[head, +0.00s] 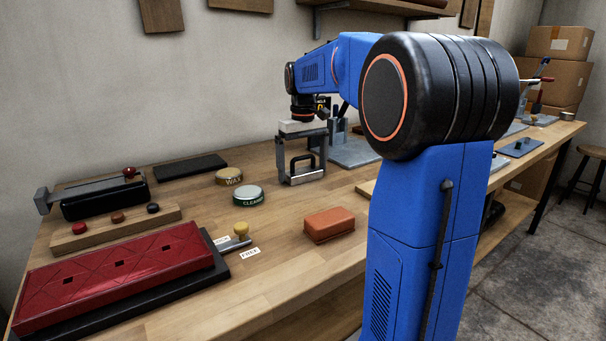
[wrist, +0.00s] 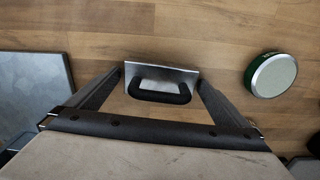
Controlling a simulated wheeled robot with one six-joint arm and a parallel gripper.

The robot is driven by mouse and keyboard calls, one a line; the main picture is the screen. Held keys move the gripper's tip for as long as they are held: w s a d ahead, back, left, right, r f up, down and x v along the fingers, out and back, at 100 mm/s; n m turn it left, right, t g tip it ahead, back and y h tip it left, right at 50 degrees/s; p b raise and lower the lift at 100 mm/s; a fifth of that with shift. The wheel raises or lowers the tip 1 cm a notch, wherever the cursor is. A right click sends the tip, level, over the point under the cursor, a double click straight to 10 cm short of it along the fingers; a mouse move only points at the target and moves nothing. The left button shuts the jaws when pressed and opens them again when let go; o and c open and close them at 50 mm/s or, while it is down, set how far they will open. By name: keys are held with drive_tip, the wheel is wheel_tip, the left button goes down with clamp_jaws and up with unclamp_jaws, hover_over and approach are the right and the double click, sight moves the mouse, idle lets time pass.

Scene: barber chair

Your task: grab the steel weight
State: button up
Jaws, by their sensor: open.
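The steel weight (wrist: 160,74) is a flat metal block with a black loop handle (wrist: 160,97). In the wrist view it lies between my two fingers. In the head view the steel weight (head: 302,179) stands on the wooden bench under my gripper (head: 302,168), partly hidden by the fingers. My gripper (wrist: 159,80) is open, pointing down, with one finger on each side of the weight. Small gaps seem to show between the fingertips and the block. I cannot tell how far the tips are above the bench.
A green-rimmed cleaner tin (head: 248,195) and a wax tin (head: 229,176) stand left of the weight. An orange-brown block (head: 329,225) lies in front. A grey metal plate (head: 352,154) lies behind to the right. A red padded panel (head: 110,275) fills the front left.

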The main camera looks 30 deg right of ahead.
drive_tip(key=c, duration=2)
drive_tip(key=shift+r, duration=0.1)
